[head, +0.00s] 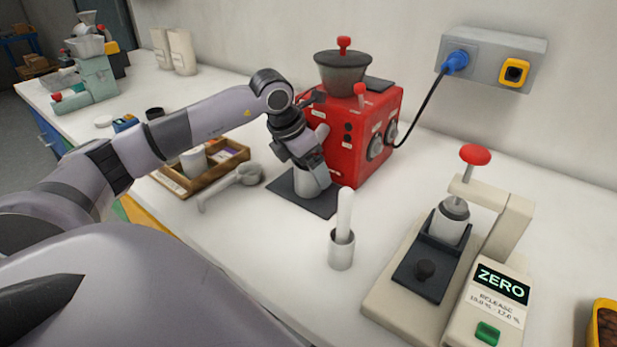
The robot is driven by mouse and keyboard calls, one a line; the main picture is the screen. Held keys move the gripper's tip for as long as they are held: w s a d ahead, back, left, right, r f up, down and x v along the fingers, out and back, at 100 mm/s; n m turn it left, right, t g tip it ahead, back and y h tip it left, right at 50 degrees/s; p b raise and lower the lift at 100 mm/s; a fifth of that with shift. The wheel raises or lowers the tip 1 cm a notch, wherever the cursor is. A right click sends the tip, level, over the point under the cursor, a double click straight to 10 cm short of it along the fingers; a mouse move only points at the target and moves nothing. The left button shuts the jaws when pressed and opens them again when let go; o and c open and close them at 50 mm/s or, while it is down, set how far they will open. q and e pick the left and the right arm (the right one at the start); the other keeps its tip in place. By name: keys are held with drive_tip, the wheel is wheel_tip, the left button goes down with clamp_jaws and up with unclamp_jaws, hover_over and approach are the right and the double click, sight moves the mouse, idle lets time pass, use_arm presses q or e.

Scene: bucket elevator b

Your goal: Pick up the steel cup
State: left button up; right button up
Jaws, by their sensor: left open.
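A small steel cup (306,188) stands on a dark mat (320,207) in front of the red machine (372,160). My left gripper (314,172) reaches down over this cup from above. Its jaws are open and hide the cup's upper part. I cannot tell whether the fingers touch the cup. A second metal cup (341,252) stands nearer on the counter with a white-handled tool upright in it. My right gripper does not show.
A wooden tray (222,170) and a grey scoop (240,180) lie left of the mat. A beige press (485,225) with a red knob and a "ZERO" display stands at right. The counter between the second cup and the scoop is clear. A cable runs to the wall socket.

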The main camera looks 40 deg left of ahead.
use_arm(q)
drive_tip(key=c, duration=1.5)
drive_tip(key=shift+w+r, duration=0.1)
drive_tip(key=shift+r, duration=0.6)
drive_tip(key=s+b, duration=0.1)
drive_tip(key=s, duration=0.1)
drive_tip(key=s+a+b, duration=0.1)
drive_tip(key=s, duration=0.2)
drive_tip(key=s+a+b, duration=0.1)
drive_tip(key=s, duration=0.2)
drive_tip(key=shift+s+f+b, duration=0.1)
drive_tip(key=shift+b, duration=0.2)
drive_tip(key=shift+s+b, duration=0.4)
drive_tip(key=shift+s, duration=0.3)
drive_tip(key=shift+s+a+b, duration=0.25)
drive_tip(key=shift+s+b, duration=0.35)
drive_tip(key=shift+s, duration=0.5)
drive_tip(key=shift+s+a+b, duration=0.2)
drive_tip(key=shift+s, duration=0.8)
drive_tip(key=shift+s+a+b, duration=0.15)
drive_tip(key=shift+s+b, duration=0.05)
drive_tip(key=shift+s, duration=0.75)
drive_tip(key=shift+s+a+b, duration=0.2)
drive_tip(key=shift+s, duration=0.8)
